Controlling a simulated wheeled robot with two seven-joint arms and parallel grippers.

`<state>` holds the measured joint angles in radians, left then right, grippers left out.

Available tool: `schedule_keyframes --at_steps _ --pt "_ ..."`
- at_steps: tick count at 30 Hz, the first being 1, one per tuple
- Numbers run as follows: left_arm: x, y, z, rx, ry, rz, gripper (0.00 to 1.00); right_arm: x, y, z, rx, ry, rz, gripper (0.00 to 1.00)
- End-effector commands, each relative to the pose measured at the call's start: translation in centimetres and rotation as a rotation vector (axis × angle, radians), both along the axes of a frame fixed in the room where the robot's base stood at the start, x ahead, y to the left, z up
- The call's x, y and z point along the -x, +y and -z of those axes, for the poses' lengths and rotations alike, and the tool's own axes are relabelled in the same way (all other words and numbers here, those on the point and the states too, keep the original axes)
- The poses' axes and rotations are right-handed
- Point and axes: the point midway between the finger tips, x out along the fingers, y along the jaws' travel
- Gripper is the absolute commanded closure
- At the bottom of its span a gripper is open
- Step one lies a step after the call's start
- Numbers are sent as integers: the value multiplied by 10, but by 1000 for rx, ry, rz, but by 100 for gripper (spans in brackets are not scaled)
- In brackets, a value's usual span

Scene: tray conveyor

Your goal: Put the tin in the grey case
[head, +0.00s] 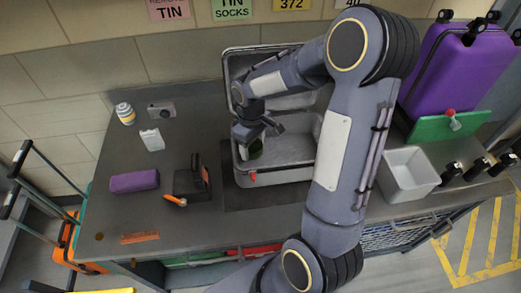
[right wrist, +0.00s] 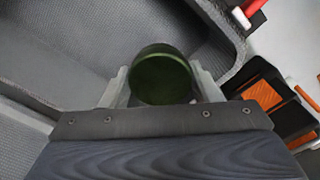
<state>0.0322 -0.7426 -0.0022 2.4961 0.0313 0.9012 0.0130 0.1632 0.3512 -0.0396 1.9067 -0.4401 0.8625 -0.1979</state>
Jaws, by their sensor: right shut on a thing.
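The tin is a dark green round thing (right wrist: 160,78) held between the two fingers of my right gripper (right wrist: 162,88) in the right wrist view. In the head view the tin (head: 255,148) shows partly below my right gripper (head: 257,139), inside the outline of the open grey case (head: 285,178). The case's lid stands up at the back, partly hidden by my right arm. In the right wrist view the grey lining of the case (right wrist: 95,35) lies behind and below the tin. I cannot tell whether the tin touches the case floor. My left gripper is not in view.
Left of the case are a black and orange device (head: 192,182), a purple pouch (head: 134,181), a white packet (head: 152,139), a camera (head: 161,110) and a striped can (head: 125,114). On the right are a white bin (head: 408,174), a green tray (head: 440,127) and a purple suitcase (head: 447,70).

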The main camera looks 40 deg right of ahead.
Motion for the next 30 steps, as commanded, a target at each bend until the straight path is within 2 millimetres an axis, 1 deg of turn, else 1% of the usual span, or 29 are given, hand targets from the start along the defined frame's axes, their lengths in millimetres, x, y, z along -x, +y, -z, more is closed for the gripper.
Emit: schedule_keyframes --at_steps 1,3,9,12,15,18,26,30 --pt "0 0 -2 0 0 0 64 -1 -8 9 0 4 4 68" --pt "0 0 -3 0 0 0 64 -3 -15 18 0 2 4 68" --pt "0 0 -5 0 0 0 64 -6 -26 31 0 0 2 68" --pt "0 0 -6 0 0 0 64 -7 -33 43 0 2 3 68" --pt "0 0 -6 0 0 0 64 -7 -31 59 0 3 -1 68" --pt "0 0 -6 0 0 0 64 -7 -32 68 -1 0 1 68" --pt "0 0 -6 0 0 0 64 -7 -31 69 -1 -2 2 68" --pt "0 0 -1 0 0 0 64 -7 -31 74 0 -1 2 68"
